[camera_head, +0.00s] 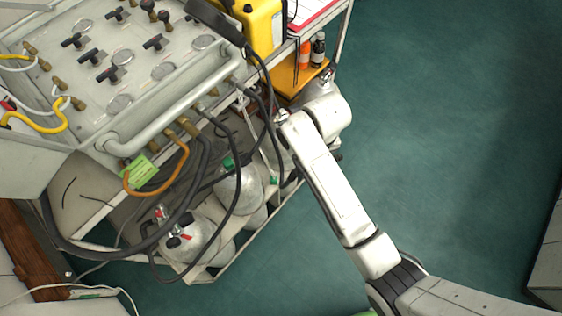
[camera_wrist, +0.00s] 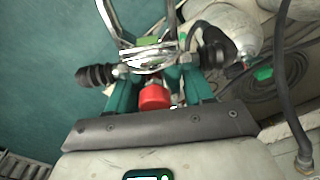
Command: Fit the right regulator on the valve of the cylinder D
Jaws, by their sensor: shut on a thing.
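My gripper (camera_wrist: 160,82) shows in the wrist view with its two teal fingers shut on a regulator (camera_wrist: 154,97). The regulator has a red round part between the fingers, a shiny metal part beyond it and a dark ribbed knob on the left. Just beyond, at the right, is a grey cylinder (camera_wrist: 236,22) with a dark part near its top; I cannot tell whether the regulator touches it. In the head view, several grey cylinders (camera_head: 238,192) stand in a low rack under the panel. No letter D is readable. My arm hides the gripper and regulator there.
The air panel (camera_head: 130,60) with knobs and gauges sits above the cylinders. Black hoses (camera_head: 203,165) and an orange hose (camera_head: 184,160) hang across the rack. A yellow case (camera_head: 262,25) and bottles (camera_head: 318,50) stand at the back. The green floor at right is clear.

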